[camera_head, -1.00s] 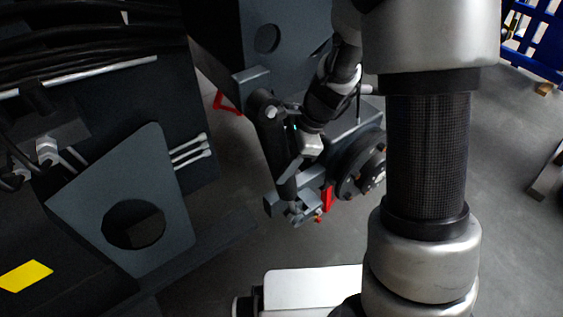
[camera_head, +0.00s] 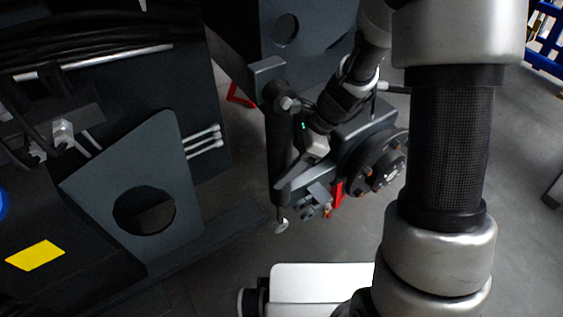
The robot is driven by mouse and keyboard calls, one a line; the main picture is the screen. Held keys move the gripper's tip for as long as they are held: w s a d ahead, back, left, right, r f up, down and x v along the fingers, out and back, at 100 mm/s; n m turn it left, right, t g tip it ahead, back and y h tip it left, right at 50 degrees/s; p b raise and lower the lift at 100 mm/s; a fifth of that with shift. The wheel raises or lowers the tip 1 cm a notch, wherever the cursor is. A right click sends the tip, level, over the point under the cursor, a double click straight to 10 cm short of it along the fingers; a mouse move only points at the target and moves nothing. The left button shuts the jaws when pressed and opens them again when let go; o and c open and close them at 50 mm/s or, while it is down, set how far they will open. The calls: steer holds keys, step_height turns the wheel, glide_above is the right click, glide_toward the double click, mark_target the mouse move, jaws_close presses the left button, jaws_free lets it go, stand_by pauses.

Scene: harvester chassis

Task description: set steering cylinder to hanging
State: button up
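The steering cylinder (camera_head: 280,150) is a dark rod beside the axle. Its upper end is at a bolted pivot (camera_head: 284,103) under the chassis plate. It points almost straight down, and its silver rod eye (camera_head: 282,225) is at the bottom. The rod eye is apart from the grey axle bracket (camera_head: 315,201), to the left of it. My gripper (camera_head: 293,178) is at the lower part of the cylinder, reaching in from the upper right. Its fingers are dark and small, and I cannot tell whether they touch or grip the cylinder.
A wheel hub (camera_head: 378,168) with bolts is just right of my gripper. A red part (camera_head: 335,198) is below it. A dark plate with a round hole (camera_head: 145,200) stands at the left. Open floor shows below the cylinder.

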steer(key=p+v, duration=0.4)
steer(key=v, duration=1.3)
steer(key=shift+r, duration=0.2)
steer(key=shift+d, duration=0.1)
steer(key=s+d+r+n+t+h, duration=0.3)
steer(key=s+r+n, duration=0.3)
steer(key=s+n, duration=0.2)
steer(key=s+d+r+n+t+h, duration=0.2)
steer(key=s+r+n+t+h, duration=0.1)
steer(key=s+r+n, duration=0.45)
step_height(320, 180, up, 15)
steer(key=n+p, duration=0.1)
steer(key=p, duration=1.4)
steer(key=shift+d+p, duration=0.2)
steer(key=shift+p, duration=0.15)
steer(key=shift+w+f, duration=0.15)
steer(key=shift+f, duration=0.05)
